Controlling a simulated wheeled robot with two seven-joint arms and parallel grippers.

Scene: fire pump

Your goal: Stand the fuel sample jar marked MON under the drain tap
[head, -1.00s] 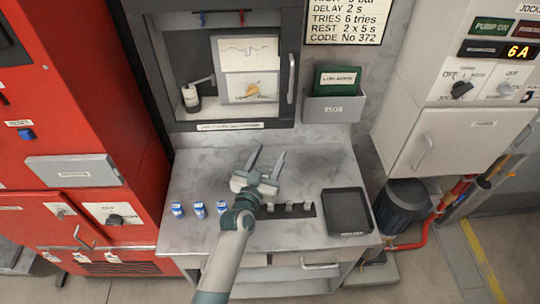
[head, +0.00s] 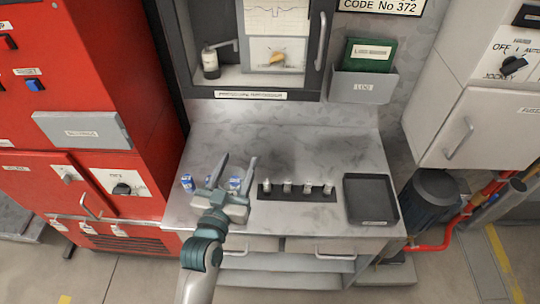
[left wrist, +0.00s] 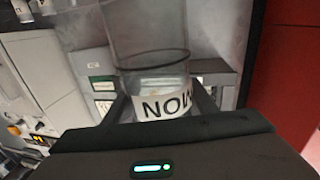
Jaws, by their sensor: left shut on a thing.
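My left gripper (head: 237,160) is shut on a clear jar (left wrist: 160,70), above the left part of the worktop. In the left wrist view the jar stands between the two dark fingers, and its white label shows large black letters upside down in the picture, which fit MON. In the head view I cannot make out the clear jar between the fingers. I cannot identify the drain tap for sure; a small black-and-white fixture with a side arm (head: 211,62) stands in the open cabinet at the back. My right gripper is not in view.
A dark strip (head: 297,196) with several small pieces lies on the worktop (head: 340,145), beside a black tray (head: 371,200). Blue-and-white items (head: 187,182) are left of it and partly behind my gripper.

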